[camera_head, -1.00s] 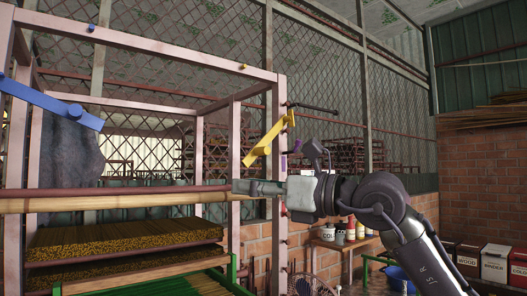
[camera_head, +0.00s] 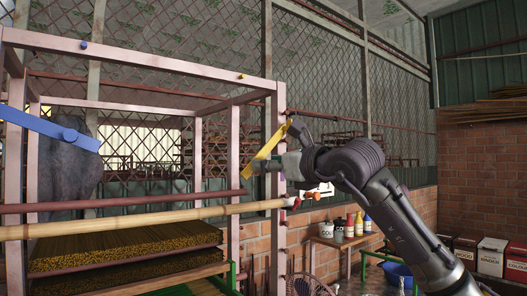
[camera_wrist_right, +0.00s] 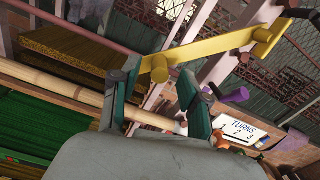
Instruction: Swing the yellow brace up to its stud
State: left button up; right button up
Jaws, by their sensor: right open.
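The yellow brace (camera_head: 272,143) hangs at a slant on the right front post of the pink rack, its upper end near the post and its lower end to the left. In the right wrist view the brace (camera_wrist_right: 215,43) crosses the top, with a round yellow peg at its near end. My right gripper (camera_head: 264,166) is open at the brace's lower end. In the wrist view its two fingers (camera_wrist_right: 158,95) stand apart, with the peg just beyond the gap; contact is unclear. My left gripper is not in view.
A bamboo pole (camera_head: 130,220) and a dark red bar (camera_head: 120,201) run across the rack front. A blue brace (camera_head: 40,127) is at the left. A purple piece (camera_wrist_right: 234,96) and a "TURNS" sign (camera_wrist_right: 240,131) are right of my fingers.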

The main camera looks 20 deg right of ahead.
jog(key=shift+p+x, duration=0.45)
jog(key=shift+x, duration=0.9)
grip_shut()
